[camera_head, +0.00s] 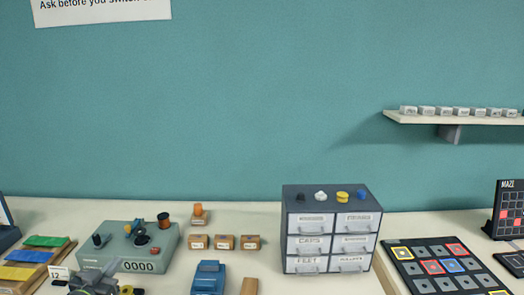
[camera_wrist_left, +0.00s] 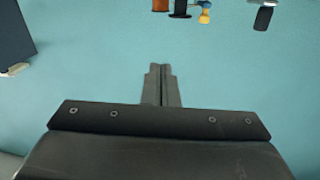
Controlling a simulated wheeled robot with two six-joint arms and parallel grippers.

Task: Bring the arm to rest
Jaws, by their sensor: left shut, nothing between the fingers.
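My left gripper (camera_head: 93,277) is at the bottom left of the head view, in front of the grey-green box with the 0000 counter (camera_head: 140,266). Its lower part is cut off by the picture's edge. In the left wrist view the two dark fingers (camera_wrist_left: 161,84) are pressed together, with nothing between them. Only plain teal shows behind the fingertips there. My right gripper is in neither view.
Colored panels (camera_head: 36,255) lie left of the box. Small wooden blocks (camera_head: 223,242) and a blue device (camera_head: 209,277) are to its right. A grey drawer cabinet (camera_head: 332,228) stands mid-right, then a tile board (camera_head: 437,266). A wall shelf (camera_head: 455,118) is above right.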

